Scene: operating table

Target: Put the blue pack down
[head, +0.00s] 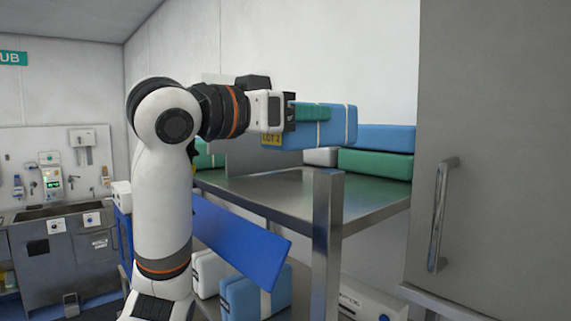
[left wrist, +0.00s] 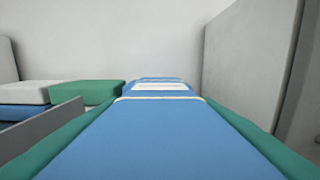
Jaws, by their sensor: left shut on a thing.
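My left gripper (head: 308,112) comes in from the left and is shut on the blue pack (head: 340,127), with a green finger along its near side. The pack has a pale band near its far end and a yellow lot label (head: 271,139) close to the gripper. It appears held level above the steel shelf (head: 290,190), with a gap beneath it. In the left wrist view the blue pack (left wrist: 155,140) fills the lower middle, between two green fingers. My right gripper is not in view.
Another blue pack (head: 385,138) lies on a green pack (head: 375,163) at the shelf's back right. A grey upright divider (head: 255,158) stands on the shelf. A steel post (head: 327,240) is at the front corner, and a grey cabinet (head: 500,130) is at right. The front shelf is bare.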

